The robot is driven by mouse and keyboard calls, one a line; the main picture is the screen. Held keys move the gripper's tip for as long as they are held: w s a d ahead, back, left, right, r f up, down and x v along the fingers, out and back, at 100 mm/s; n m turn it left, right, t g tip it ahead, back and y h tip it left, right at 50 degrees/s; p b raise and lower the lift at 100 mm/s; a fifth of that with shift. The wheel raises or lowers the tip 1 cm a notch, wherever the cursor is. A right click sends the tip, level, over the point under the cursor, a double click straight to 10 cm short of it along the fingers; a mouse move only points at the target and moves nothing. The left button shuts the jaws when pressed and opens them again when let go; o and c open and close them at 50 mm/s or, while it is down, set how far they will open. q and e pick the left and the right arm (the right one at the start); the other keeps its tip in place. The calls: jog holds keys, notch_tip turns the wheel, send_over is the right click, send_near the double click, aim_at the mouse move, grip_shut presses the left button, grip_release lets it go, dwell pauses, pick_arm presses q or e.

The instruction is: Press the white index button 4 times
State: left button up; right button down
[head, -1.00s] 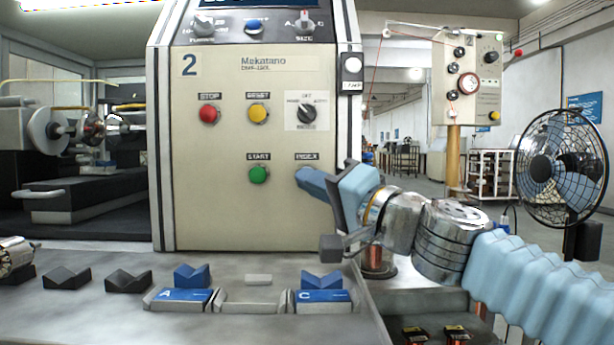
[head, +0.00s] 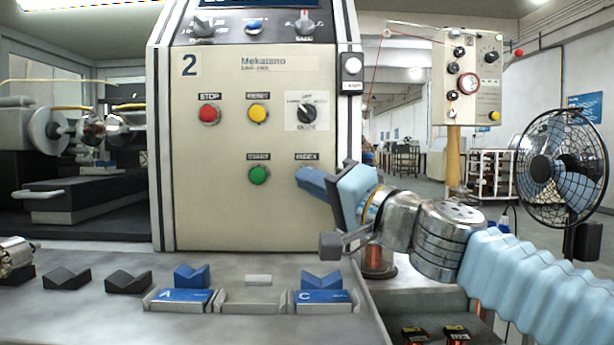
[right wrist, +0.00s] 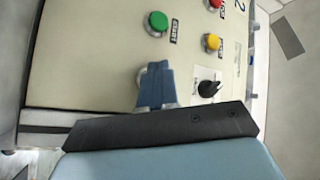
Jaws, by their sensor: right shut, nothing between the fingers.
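The index button sits under the INDEX label (head: 307,157) on the beige control panel (head: 230,225) and is hidden behind my right gripper in the head view. My right gripper (head: 303,176) is shut and empty, its blue fingertips at the index button's spot. In the right wrist view the shut fingers (right wrist: 154,80) meet the panel, with a light rim showing around them. I cannot tell whether the button is pressed in. The left gripper is not in view.
The green start button (head: 258,175) is left of the fingertips. The red stop button (head: 209,114), yellow reset button (head: 258,113) and black rotary knob (head: 307,112) are above. Blue trays (head: 180,300) and V-blocks stand on the table below. A fan (head: 562,168) is at right.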

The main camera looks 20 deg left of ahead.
jog(key=shift+w+a, duration=0.1)
jog(key=shift+w, duration=0.3)
dwell(0.8)
jog(key=shift+s+d+b, duration=0.25)
jog(key=shift+s+b, duration=0.1)
jog(key=shift+s, duration=0.45)
dwell(0.3)
jog(key=shift+w, duration=0.1)
jog(key=shift+w+a, duration=0.15)
jog(key=shift+w, duration=0.15)
